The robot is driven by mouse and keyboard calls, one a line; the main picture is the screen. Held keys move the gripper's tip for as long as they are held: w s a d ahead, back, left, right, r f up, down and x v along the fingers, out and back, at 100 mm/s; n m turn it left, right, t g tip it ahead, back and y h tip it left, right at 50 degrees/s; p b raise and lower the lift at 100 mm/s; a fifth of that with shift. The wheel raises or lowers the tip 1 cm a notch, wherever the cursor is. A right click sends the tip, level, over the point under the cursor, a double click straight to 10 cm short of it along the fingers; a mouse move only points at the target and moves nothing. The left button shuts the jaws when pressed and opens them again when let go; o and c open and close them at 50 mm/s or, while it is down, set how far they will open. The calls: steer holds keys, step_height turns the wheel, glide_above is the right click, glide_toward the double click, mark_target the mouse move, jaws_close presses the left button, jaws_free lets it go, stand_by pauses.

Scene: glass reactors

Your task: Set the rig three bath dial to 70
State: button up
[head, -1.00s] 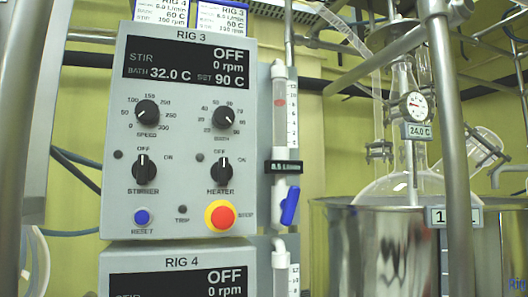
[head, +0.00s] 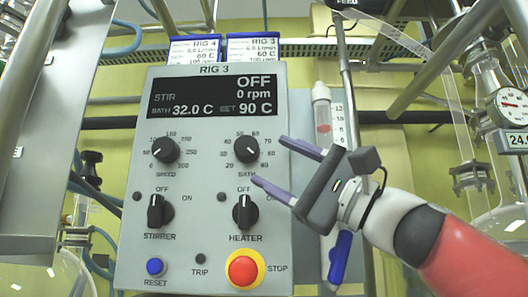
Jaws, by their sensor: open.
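The rig three panel (head: 207,205) is grey and faces me. Its bath dial (head: 247,149) is a black knob at the upper right of the panel, with a white pointer aimed to the lower right. The display (head: 213,96) reads stirrer OFF, 0 rpm, bath 32.0 C and set 90 C. My gripper (head: 269,162) comes in from the right with its two purple fingers apart and empty. The fingertips are just right of and below the dial. I cannot tell whether they touch the panel.
The heater switch (head: 245,211) and the red stop button (head: 243,270) lie below the dial. The speed knob (head: 165,150) and stirrer switch (head: 160,211) are to the left. A flow tube (head: 322,115) with a blue valve handle (head: 340,257) stands behind my gripper.

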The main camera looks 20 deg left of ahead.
mark_target(258, 148)
steer(key=shift+p+x, duration=0.55)
steer(key=shift+x, duration=1.6)
steer(key=c, duration=1)
steer(key=r+h+p, duration=0.1)
steer(key=p, duration=0.2)
steer(key=shift+w+d+r+n, duration=0.1)
steer(key=shift+n, duration=0.3)
steer(key=shift+r+n+g+h+p, duration=0.15)
steer(key=shift+n+g+h+p, duration=0.25)
steer(key=shift+p, duration=0.45)
steer(key=shift+d+f+n+h, duration=0.1)
steer(key=shift+f+n+h, duration=0.1)
steer(key=shift+h, duration=0.4)
steer(key=shift+f+n+h, duration=0.1)
steer(key=shift+n+h, duration=0.1)
steer(key=shift+h, duration=0.4)
steer(key=o, duration=1)
